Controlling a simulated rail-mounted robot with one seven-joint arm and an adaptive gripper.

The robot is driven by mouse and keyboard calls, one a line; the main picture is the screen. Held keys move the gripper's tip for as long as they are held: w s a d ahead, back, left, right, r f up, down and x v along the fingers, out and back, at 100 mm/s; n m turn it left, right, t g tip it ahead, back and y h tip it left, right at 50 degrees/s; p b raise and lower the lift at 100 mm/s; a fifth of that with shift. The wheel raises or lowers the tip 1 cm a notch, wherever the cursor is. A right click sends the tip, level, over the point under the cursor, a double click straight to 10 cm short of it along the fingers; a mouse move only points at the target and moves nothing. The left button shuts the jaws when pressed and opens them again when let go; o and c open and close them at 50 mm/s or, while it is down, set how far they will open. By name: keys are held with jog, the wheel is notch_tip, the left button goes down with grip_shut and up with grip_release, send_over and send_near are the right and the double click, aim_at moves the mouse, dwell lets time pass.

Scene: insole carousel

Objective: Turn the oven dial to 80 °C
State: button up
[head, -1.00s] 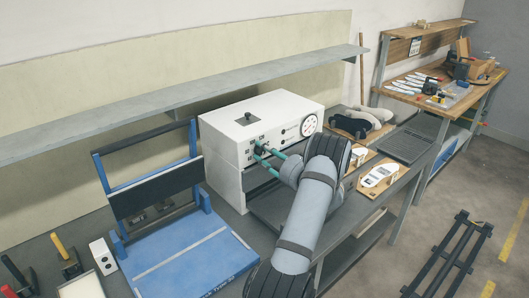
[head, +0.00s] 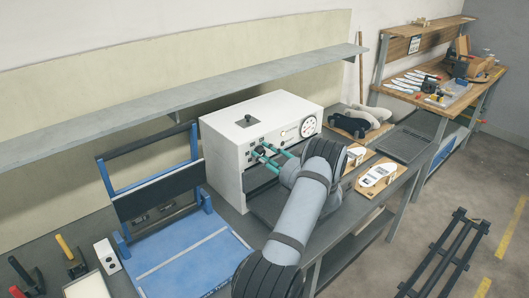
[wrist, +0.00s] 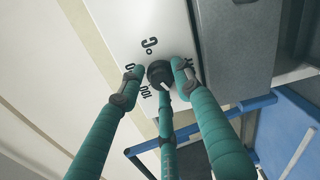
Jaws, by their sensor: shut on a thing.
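The oven (head: 222,152) is a white box on the bench in the head view. Its dark dial (wrist: 158,72) shows in the wrist view, on the white panel beside a "°C" mark and a "100" label. A short white pointer mark shows on the dial's lower edge, near the 100 side. Other scale numbers are partly hidden by the fingers. My gripper (wrist: 160,80) has teal fingers closed around the dial, with tips at its left, right and lower sides. In the head view my gripper (head: 265,155) reaches the oven's front panel from the right.
A round white disc (head: 308,126) is on the oven's right front. A blue frame press (head: 185,262) stands left of the oven. Insoles on wooden boards (head: 378,176) and a dark tray (head: 404,146) lie to the right. A grey shelf (head: 200,95) runs above.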

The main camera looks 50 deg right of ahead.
jog(key=m, duration=0.2)
jog(key=m+p, duration=0.1)
jog(key=shift+s+d+r+m, duration=0.1)
jog(key=shift+d+r+m, duration=0.15)
jog(key=shift+m, duration=0.15)
jog(key=shift+f+m+p, duration=0.15)
jog(key=shift+m+p, duration=0.2)
jog(key=shift+m, duration=1.05)
jog(key=o, duration=0.9)
jog(key=shift+f, duration=0.15)
jog(key=shift+a, duration=0.1)
jog(key=v, duration=1.2)
